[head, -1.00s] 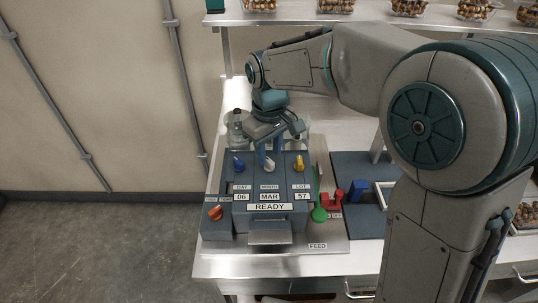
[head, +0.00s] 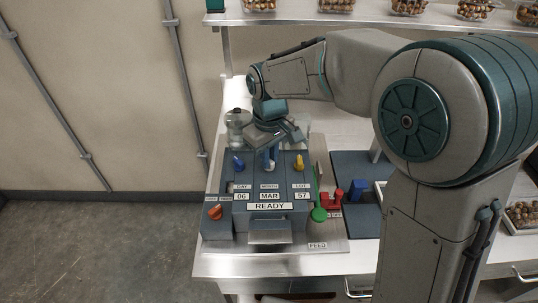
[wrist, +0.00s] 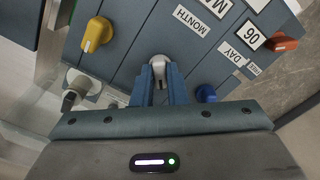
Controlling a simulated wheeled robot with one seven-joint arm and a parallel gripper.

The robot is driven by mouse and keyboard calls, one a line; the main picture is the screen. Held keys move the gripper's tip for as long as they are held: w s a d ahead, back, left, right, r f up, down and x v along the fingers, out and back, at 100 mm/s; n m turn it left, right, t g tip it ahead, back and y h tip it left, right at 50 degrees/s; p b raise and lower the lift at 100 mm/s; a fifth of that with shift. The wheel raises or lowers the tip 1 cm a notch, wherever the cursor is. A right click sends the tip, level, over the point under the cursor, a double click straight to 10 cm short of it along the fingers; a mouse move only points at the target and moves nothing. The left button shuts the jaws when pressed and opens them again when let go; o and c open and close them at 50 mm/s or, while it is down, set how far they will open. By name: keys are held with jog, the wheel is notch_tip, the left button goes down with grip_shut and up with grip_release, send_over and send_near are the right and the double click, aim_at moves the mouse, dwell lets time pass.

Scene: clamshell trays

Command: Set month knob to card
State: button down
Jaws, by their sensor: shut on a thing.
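The month knob is a pale grey-white pointer knob (wrist: 160,68) on the blue-grey coding machine (head: 270,224), between the blue day knob (head: 238,162) and the yellow lot knob (head: 299,163). My gripper (wrist: 163,80) points down at it, and its blue fingers are shut on the month knob from both sides. The month window (head: 269,196) reads MAR, the day window (head: 240,197) 06 and the lot window (head: 302,196) 57. The status plate (head: 270,206) reads READY. I see no readable card in these views.
An orange knob (head: 215,212) is on the machine's left side. A green round button (head: 319,215) and a red part (head: 331,200) stand to the right, with a blue block (head: 357,189) beyond. Clear trays of nuts (head: 408,7) line the upper shelf.

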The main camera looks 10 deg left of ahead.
jog(key=m, duration=0.3)
jog(key=shift+m+b, duration=0.3)
jog(key=shift+m, duration=1.9)
jog(key=c, duration=1.4)
grip_release()
jog(key=shift+c, duration=0.2)
notch_tip(320, 180, up, 14)
